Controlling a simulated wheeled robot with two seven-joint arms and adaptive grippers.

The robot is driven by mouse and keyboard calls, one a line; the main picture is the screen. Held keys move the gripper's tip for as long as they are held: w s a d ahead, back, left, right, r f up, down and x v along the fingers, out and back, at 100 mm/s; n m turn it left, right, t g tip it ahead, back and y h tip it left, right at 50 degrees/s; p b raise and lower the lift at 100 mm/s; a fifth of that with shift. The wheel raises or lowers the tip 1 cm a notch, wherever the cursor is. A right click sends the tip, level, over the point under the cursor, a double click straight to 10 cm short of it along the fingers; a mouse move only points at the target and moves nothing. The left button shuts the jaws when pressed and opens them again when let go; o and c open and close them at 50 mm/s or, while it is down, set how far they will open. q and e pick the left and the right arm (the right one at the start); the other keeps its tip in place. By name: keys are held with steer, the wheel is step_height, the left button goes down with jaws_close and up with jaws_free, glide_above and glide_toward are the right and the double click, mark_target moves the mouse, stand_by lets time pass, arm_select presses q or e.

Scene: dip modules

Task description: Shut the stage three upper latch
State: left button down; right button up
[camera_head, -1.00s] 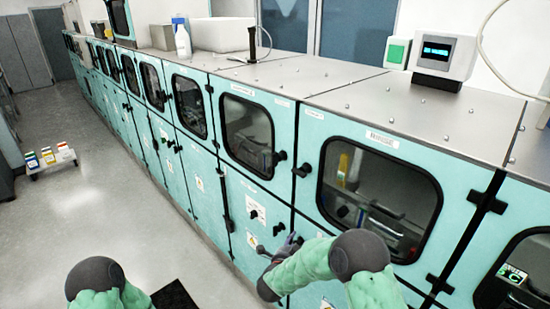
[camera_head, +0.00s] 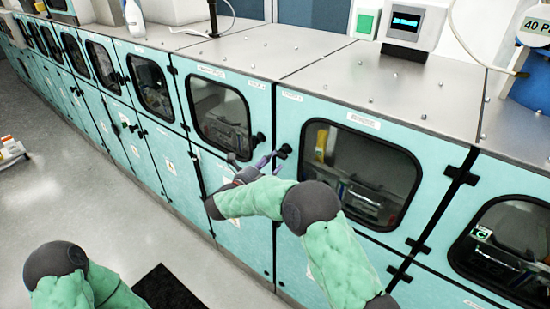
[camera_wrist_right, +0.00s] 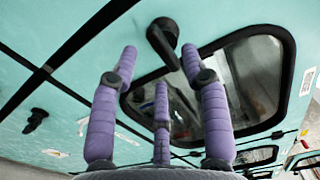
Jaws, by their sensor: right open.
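Two black upper latches sit on either side of a door seam: one (camera_head: 258,138) by the left teal door's window, the other (camera_head: 284,151) on the right door. The door labels are too small to read, so I cannot tell which is stage three. My right gripper (camera_head: 253,158) is open and empty in front of them. In the right wrist view, its spread purple fingers (camera_wrist_right: 162,90) face a black latch (camera_wrist_right: 163,38) beside a window, apparently without touching it. Another latch (camera_wrist_right: 36,118) shows at the left there. My left gripper is out of view; only part of that arm shows.
A long row of teal cabinets with dark windows (camera_head: 222,112) runs to the far left under a grey top (camera_head: 390,85). A display box (camera_head: 405,22) stands on top.

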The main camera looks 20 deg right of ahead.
steer(key=shift+x, duration=1.4)
jaws_close()
